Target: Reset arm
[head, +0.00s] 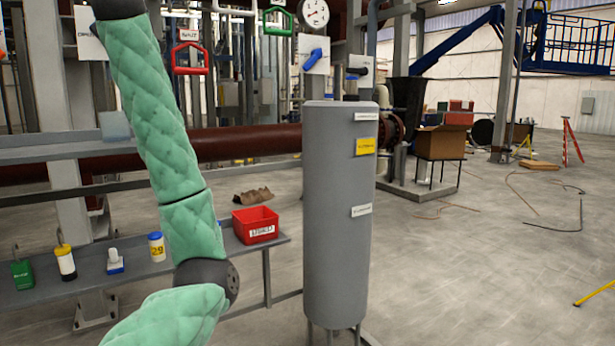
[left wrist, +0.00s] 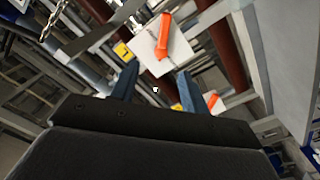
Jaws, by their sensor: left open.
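One of my arms, in a green quilted cover, rises from the bottom left of the head view to the top left edge. Its gripper is out of that view. In the left wrist view my left gripper (left wrist: 156,74) has its two blue-grey fingers apart, with nothing seen held between them. Beyond the fingertips is a white plate with an orange handle (left wrist: 164,36). It appears apart from the fingers, but the distance is hard to tell. My right gripper shows in neither view.
A grey cylinder (head: 338,220) stands at the centre. A shelf (head: 130,272) at left carries a red bin (head: 255,225) and several small containers. Red handles (head: 190,60), a blue handle (head: 314,58) and a gauge (head: 315,12) are behind. Open floor lies at right.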

